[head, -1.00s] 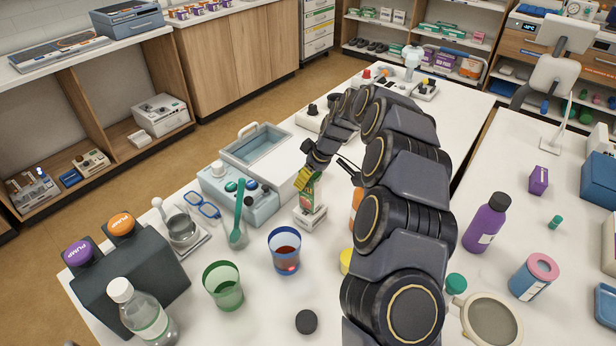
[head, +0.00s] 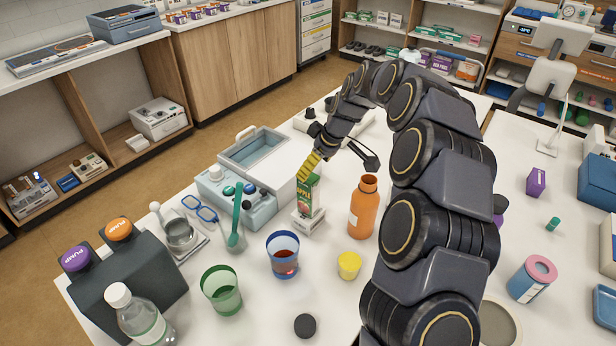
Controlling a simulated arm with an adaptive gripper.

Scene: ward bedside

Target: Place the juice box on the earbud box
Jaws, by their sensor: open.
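The juice box (head: 309,192), a small green and red carton marked APPLE, stands upright on a small white box (head: 308,222), which appears to be the earbud box, in the middle of the white table. My gripper (head: 338,166) is open just above and behind the juice box. Its yellow-striped finger (head: 309,167) overlaps the carton's top left in the picture, and its dark finger is spread well to the right. I cannot tell whether the yellow finger touches the carton. The top of the earbud box is partly hidden by the carton.
An orange bottle (head: 363,206) stands close right of the juice box, with a yellow cup (head: 348,265) in front. A blue cup (head: 283,254) and green cup (head: 221,289) stand front left. My arm hides part of the right side.

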